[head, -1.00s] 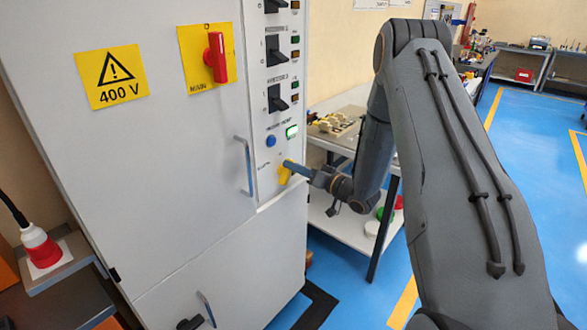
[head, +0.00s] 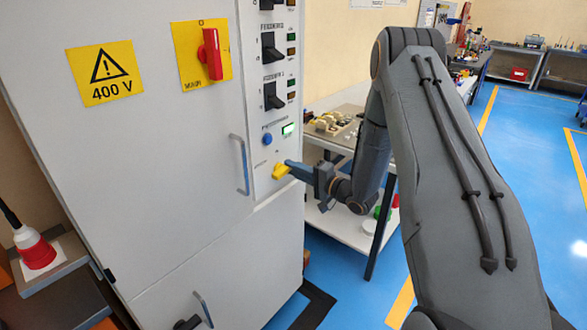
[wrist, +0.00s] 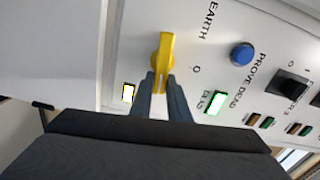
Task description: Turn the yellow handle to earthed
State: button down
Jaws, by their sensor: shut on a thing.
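The yellow handle (head: 280,171) is on the lower right part of the grey cabinet's control strip. In the head view it lies slanted, nearer flat than upright. My gripper (head: 289,166) reaches it from the right. The EARTH label (wrist: 211,20) is printed to the upper right of the handle, with a small 0 mark beside the handle.
A blue button (wrist: 242,53) and a lit DEAD lamp (wrist: 216,103) are beside the handle. A small lit lamp (wrist: 128,93) is on its other side. A red main switch (head: 211,54) and a door pull (head: 240,164) are left. A shelf table (head: 340,226) stands right, behind my arm.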

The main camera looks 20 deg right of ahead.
jog(key=shift+d+f+m, duration=0.1)
jog(key=shift+m, duration=0.5)
jog(key=c, duration=1.7)
grip_release()
jog(key=b+v, duration=0.2)
jog(key=v, duration=0.5)
jog(key=shift+s+d, duration=0.2)
jog(key=shift+s, duration=0.05)
jog(key=shift+w, duration=0.1)
